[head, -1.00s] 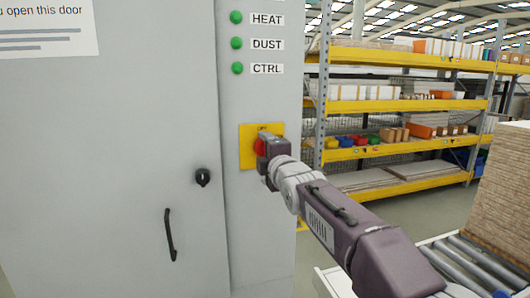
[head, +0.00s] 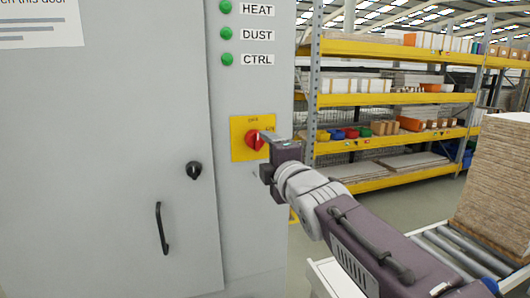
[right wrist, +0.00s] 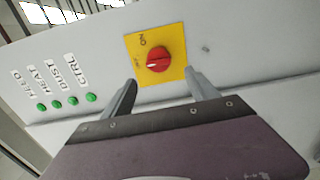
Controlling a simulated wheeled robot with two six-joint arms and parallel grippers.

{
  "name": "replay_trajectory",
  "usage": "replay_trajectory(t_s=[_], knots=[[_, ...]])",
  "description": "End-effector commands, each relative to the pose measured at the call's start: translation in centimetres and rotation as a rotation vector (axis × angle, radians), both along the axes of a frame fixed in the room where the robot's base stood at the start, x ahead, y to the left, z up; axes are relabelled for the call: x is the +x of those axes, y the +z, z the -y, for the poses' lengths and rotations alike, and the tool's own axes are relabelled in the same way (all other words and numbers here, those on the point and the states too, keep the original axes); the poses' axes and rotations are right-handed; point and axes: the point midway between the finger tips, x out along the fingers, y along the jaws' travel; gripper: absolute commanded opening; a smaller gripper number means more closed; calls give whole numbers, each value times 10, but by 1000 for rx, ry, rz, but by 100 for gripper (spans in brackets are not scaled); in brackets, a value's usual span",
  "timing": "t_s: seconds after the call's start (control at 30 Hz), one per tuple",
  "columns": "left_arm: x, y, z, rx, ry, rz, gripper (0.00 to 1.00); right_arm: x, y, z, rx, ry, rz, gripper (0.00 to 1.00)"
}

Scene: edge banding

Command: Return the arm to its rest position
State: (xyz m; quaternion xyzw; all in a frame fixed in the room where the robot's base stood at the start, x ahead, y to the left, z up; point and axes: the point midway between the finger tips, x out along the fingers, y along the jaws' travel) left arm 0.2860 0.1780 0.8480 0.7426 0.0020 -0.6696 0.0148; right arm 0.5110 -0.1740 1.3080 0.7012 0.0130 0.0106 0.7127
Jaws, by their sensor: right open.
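My right gripper (head: 268,146) is in front of the grey cabinet, close to a red rotary switch (head: 254,140) on a yellow plate (head: 238,142). In the right wrist view my right gripper (right wrist: 160,88) is open and empty, with its two fingers pointing toward the plate. The red switch (right wrist: 158,59) shows whole beyond the fingertips, apart from them, on its yellow plate (right wrist: 135,40). My left gripper is not in view.
The grey cabinet (head: 110,130) has a black handle (head: 162,228), a lock knob (head: 194,170) and lit green lamps (head: 227,60). A yellow shelf rack (head: 395,98) stands behind. At right are a roller conveyor (head: 455,250) and a stack of boards (head: 495,180).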

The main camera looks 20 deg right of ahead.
Motion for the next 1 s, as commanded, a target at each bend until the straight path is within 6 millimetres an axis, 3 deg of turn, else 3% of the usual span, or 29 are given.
replay_trajectory(t_s=[0.13,0.2,0.27,0.37,0.4,0.5,0.6,0.7,0.8,1.0], knots=[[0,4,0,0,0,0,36,1,4,0,0,0,0,68],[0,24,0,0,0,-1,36,9,9,0,-1,-1,-32,68],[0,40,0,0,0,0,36,20,-26,0,5,-2,-141,68],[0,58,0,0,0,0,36,17,-116,3,110,-38,-393,68],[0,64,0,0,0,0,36,6,-154,5,190,-72,-506,68],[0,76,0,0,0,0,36,-37,-240,8,422,-212,-772,68],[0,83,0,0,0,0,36,-101,-310,9,674,-436,-1005,68],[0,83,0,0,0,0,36,-168,-358,8,911,-720,-1162,68],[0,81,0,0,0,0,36,-215,-379,5,1117,-997,-1207,68],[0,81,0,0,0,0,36,-226,-380,4,1280,-1183,-1155,68]])
